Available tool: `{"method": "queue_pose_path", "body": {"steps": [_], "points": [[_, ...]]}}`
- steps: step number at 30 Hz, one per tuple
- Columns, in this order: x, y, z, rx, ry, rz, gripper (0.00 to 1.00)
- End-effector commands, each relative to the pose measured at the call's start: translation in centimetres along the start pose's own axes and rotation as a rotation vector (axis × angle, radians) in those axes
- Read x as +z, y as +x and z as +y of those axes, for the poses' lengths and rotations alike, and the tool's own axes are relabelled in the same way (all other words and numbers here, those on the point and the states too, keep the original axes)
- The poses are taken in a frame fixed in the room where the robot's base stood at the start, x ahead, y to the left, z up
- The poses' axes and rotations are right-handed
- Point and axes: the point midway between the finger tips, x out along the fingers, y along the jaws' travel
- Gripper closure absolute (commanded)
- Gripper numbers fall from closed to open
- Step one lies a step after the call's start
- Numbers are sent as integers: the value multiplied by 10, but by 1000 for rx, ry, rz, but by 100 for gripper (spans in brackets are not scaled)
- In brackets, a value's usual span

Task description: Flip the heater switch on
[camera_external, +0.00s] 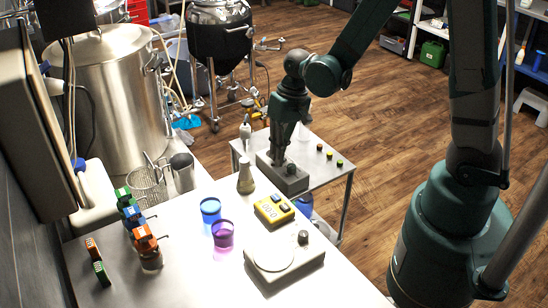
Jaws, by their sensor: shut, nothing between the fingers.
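My gripper (277,161) points down and is shut, with nothing held. Its fingertips are at a small dark grey box (292,184) on the metal side table (322,178); I cannot tell whether they touch it. This box may be the heater switch, but no label is readable. The gripper hides part of the box's top, so the switch position cannot be seen.
A white bottle (245,130) and a flask (245,178) stand nearby. The front bench holds purple (222,235) and blue (210,211) cups, a yellow device (273,209) and a white hotplate-like unit (275,257).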

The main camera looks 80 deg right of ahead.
Motion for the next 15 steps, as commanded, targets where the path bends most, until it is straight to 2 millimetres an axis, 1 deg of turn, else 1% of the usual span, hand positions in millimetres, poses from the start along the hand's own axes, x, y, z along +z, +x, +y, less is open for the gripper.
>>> {"method": "queue_pose_path", "body": {"steps": [15], "points": [[0,-5,13,0,1,0,100]]}}
